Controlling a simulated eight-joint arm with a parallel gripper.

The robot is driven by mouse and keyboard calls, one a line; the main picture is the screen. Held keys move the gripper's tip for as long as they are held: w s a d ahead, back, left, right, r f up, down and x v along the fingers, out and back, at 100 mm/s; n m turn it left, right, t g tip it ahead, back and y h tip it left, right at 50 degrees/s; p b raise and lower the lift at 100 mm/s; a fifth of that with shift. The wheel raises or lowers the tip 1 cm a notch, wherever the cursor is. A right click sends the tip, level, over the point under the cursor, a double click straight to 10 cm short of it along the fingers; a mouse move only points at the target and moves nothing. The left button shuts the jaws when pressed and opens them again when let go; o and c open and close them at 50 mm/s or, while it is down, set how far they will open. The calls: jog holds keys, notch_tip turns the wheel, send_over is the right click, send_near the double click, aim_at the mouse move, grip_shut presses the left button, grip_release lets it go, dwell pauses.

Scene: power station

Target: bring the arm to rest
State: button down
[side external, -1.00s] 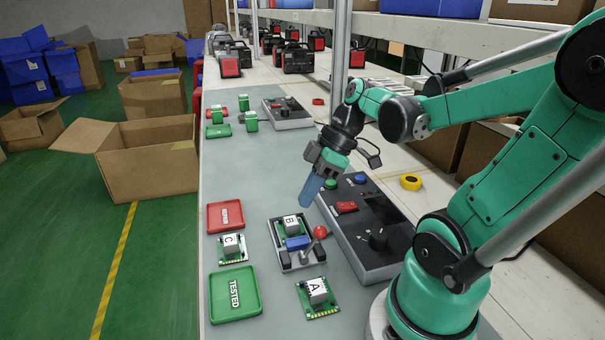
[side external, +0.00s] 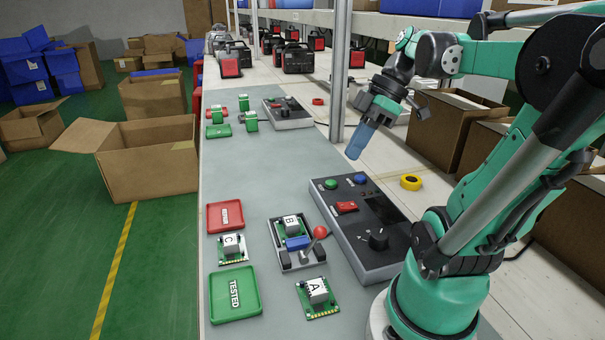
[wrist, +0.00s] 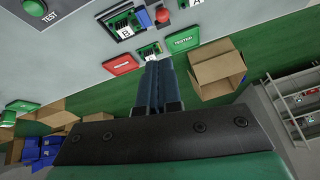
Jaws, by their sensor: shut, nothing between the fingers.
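My gripper (side external: 358,145) is shut and empty, raised above the back edge of the control box (side external: 378,262). Its blue fingers (wrist: 158,85) lie together in the wrist view. Board B (side external: 291,227) sits in the test fixture (side external: 285,262), which has a red-knobbed lever (side external: 320,232). Board C (side external: 232,247) lies on the mat between the red tray (side external: 225,216) and the green TESTED tray (side external: 234,294). Board A (side external: 317,297) lies in front of the fixture. My gripper is apart from all of these.
The control box carries a green button, a blue button, a red switch and a black knob. A yellow tape roll (side external: 411,182) lies behind it. A metal post (side external: 340,80) stands close left of my gripper. An open cardboard box (side external: 150,165) stands left of the bench.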

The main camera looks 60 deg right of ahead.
jog(key=w+a+f+m+t+h, duration=0.1)
jog(key=w+a+f+m+h, duration=0.1)
jog(key=w+a, duration=0.3)
jog(key=w+a+f+m+t+h, duration=0.2)
jog(key=w+a+f+m, duration=0.1)
jog(key=a, duration=0.5)
jog(key=shift+w+a+f+m, duration=0.25)
jog(key=shift+w+m, duration=0.6)
jog(key=shift+m, duration=0.15)
